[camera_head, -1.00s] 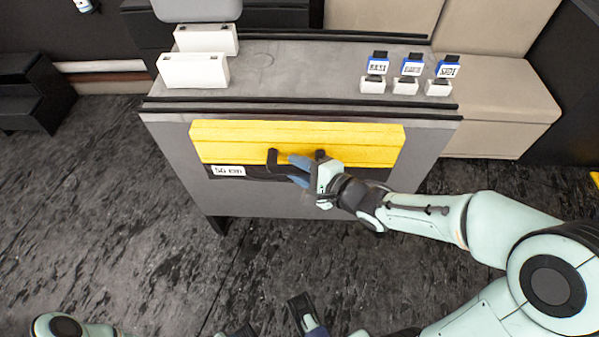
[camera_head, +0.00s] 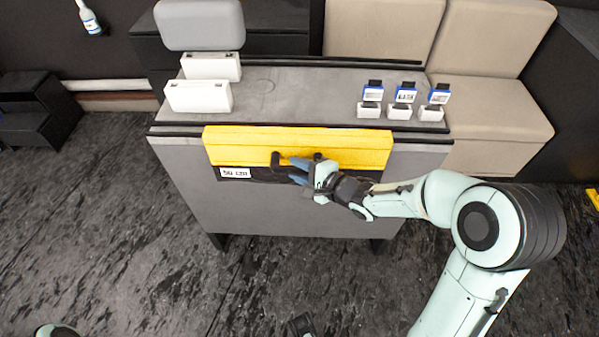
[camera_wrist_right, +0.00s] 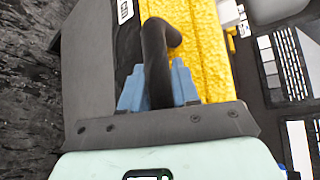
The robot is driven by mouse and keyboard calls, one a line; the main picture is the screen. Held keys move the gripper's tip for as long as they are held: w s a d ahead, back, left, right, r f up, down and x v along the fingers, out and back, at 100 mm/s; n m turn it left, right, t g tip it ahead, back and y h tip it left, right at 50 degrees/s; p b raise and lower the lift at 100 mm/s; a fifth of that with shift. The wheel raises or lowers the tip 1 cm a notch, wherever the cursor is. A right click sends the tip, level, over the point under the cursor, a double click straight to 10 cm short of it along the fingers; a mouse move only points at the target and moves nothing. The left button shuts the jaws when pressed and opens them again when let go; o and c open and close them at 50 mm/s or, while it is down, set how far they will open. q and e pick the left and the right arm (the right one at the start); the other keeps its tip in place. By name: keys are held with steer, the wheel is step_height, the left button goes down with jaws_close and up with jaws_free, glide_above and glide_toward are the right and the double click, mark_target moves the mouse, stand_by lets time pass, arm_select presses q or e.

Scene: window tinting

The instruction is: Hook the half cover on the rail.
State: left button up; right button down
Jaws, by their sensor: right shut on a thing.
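The half cover is a long yellow padded piece (camera_head: 240,147) with a dark lower strip and a white label (camera_head: 235,173). It hangs level at the table's front, its top edge overlapping the black front rail (camera_head: 420,139). Whether it is hooked on cannot be told. My right gripper (camera_head: 300,172) is shut on the cover's black handle; the right wrist view shows blue fingers (camera_wrist_right: 160,88) around the handle (camera_wrist_right: 156,55) beside the yellow surface (camera_wrist_right: 211,50). A dark part, possibly my left gripper (camera_head: 301,325), shows at the bottom edge; its jaws are unclear.
The grey table (camera_head: 310,90) carries two white boxes (camera_head: 198,96) at left and several small white holders with blue-and-white cards (camera_head: 403,97) at right. A beige seat (camera_head: 495,108) stands behind. The dark floor in front is open.

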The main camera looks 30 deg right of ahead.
steer(key=shift+w+d+f, duration=0.35)
steer(key=shift+w+f, duration=0.15)
steer(key=shift+f, duration=0.2)
steer(key=shift+w+d+f, duration=0.3)
steer(key=shift+w+f, duration=0.2)
steer(key=shift+f, duration=0.15)
steer(key=c, duration=0.8)
jaws_free()
steer(key=shift+o, duration=0.2)
steer(key=shift+s, duration=0.1)
steer(key=p+v, duration=0.2)
steer(key=v, duration=1.1)
steer(key=shift+p, duration=0.4)
steer(key=shift+r, duration=0.1)
